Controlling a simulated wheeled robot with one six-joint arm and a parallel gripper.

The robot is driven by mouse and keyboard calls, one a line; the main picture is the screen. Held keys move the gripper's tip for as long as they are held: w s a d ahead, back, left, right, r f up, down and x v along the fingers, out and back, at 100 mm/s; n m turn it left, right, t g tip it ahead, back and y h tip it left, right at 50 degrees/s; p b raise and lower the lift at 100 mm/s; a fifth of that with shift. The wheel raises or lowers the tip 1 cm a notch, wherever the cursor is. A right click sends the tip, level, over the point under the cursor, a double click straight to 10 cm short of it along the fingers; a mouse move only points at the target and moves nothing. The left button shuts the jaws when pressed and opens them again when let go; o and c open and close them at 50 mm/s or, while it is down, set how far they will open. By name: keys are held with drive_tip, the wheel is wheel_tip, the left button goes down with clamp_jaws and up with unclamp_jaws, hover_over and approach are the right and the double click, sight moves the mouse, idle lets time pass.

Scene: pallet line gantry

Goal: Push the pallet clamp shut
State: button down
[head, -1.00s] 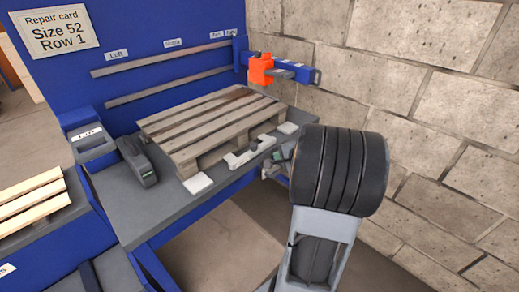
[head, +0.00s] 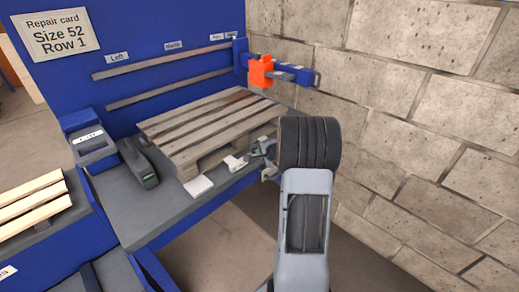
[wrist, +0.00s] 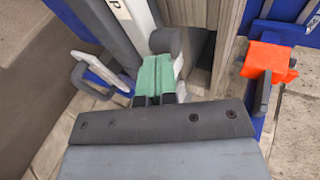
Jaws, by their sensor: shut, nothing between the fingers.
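The wooden pallet (head: 208,125) lies flat on the grey bench (head: 130,215). Pale clamp-like pieces sit along its front edge; one (head: 236,163) is right by my gripper (head: 258,150). I cannot tell for sure which piece is the pallet clamp or how far it is shut. In the wrist view my gripper (wrist: 154,70) shows green fingers close together, empty. A dark grey rounded knob (wrist: 165,41) and a white bar marked "P" (wrist: 132,18) lie just beyond the fingertips. Contact cannot be told. The pallet's planks (wrist: 228,35) are to the right.
A blue arm with an orange block (head: 261,71) juts out over the bench's back right corner, near the block wall (head: 430,120). A dark grey device (head: 138,163) stands left of the pallet. A blue part with a grey handle (wrist: 84,77) shows left in the wrist view.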

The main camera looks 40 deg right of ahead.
sight(251, 146)
drive_tip(key=shift+w, duration=0.65)
drive_tip(key=w, duration=0.1)
drive_tip(key=w+b, duration=0.1)
drive_tip(key=w, duration=0.1)
drive_tip(key=shift+w+a+f+b, duration=0.15)
drive_tip(key=shift+w+a+b, duration=0.15)
drive_tip(key=shift+a, duration=0.05)
drive_tip(key=shift+w, duration=0.35)
drive_tip(key=shift+r, duration=0.25)
drive_tip(key=shift+a, duration=0.1)
